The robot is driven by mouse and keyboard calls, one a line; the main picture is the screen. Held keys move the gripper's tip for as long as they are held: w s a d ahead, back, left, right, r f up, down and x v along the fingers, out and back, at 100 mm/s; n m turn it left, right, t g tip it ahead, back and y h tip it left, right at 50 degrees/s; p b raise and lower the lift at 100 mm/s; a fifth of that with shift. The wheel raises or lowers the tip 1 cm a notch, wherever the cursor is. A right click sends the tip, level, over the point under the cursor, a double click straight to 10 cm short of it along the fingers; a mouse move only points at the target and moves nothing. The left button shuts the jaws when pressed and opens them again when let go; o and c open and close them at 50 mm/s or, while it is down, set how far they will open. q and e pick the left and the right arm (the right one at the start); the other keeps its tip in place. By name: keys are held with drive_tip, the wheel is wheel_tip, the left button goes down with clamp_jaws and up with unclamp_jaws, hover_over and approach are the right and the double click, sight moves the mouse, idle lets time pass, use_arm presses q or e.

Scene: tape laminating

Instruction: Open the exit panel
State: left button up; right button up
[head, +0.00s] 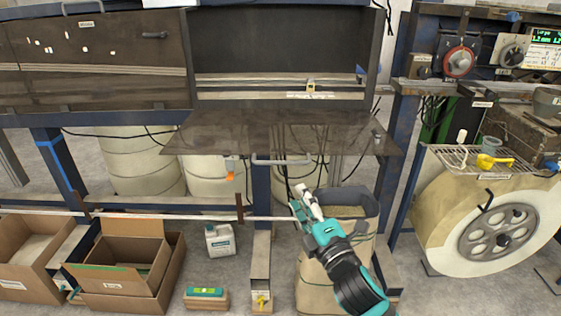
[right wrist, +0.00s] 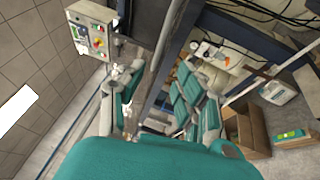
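A dark panel (head: 285,133) is folded down below the opening of the machine in the head view, lying nearly flat and toward me. A pale bar handle (head: 282,161) shows at its front edge. No label names it as the exit panel. My right gripper (head: 304,204) is below and in front of this panel, apart from the handle, beside a thin pale rail. In the right wrist view my right gripper (right wrist: 160,88) has its fingers spread, with a grey bar seen between them; I cannot tell its distance. My left gripper is out of view.
Another dark panel (head: 95,65) with its own handle is upright at left. The thin rail (head: 170,216) crosses low. Cardboard boxes (head: 125,262) and a white jug (head: 220,240) stand on the floor. A large wheel (head: 497,232) and control dials (head: 460,62) are at right.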

sight(281, 163)
drive_tip(key=p+x, duration=0.1)
drive_tip(key=x, duration=1.2)
drive_tip(key=shift+w, duration=0.25)
clamp_jaws()
drive_tip(key=shift+r, duration=0.1)
